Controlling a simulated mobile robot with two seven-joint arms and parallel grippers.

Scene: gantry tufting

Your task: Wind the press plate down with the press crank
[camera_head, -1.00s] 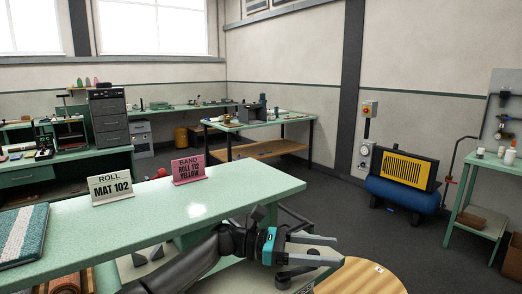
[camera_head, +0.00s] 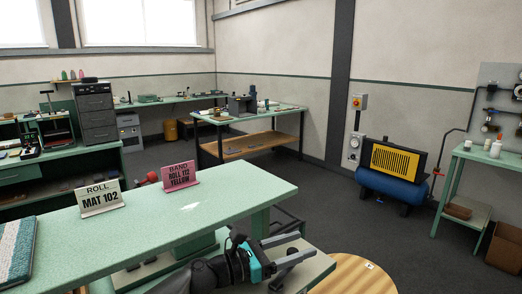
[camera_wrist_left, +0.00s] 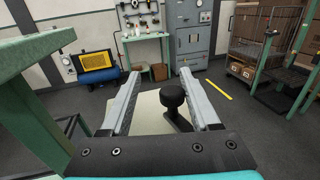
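A pale flat surface (camera_wrist_left: 150,112) lies beneath. I cannot make out the press plate for certain. My right gripper is not in view.
A round wooden top (camera_head: 355,276) stands right of my gripper. A green post (camera_wrist_left: 28,112) is close at left in the wrist view.

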